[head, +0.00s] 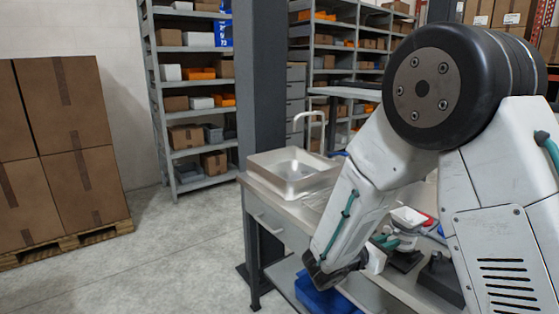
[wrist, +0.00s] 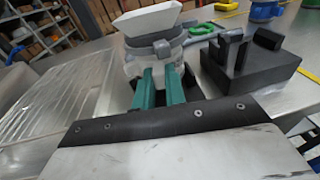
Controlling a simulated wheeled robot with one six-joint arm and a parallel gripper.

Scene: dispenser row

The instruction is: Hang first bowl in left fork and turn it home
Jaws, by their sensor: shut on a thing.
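My gripper (wrist: 160,88) is shut, its two teal fingers on a pale bowl-like body (wrist: 152,64) with a grey collar. A white tapered hopper-shaped part (wrist: 150,18) shows directly above the collar; I cannot tell whether it is joined to it. In the head view my gripper (head: 385,241) is over the bench, partly behind my own arm, with the white part (head: 408,216) just beyond it. A black block with upright prongs (wrist: 250,65) stands to the right of the held body in the wrist view, apart from it. I cannot tell which fork is the left one.
The steel bench (head: 272,212) carries a sink (head: 290,172) at its far left. A ribbed drainer (wrist: 55,100) lies left of my gripper in the wrist view. Green (wrist: 201,29) and blue (wrist: 264,11) items stand behind. A blue bin (head: 325,297) sits below the bench.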

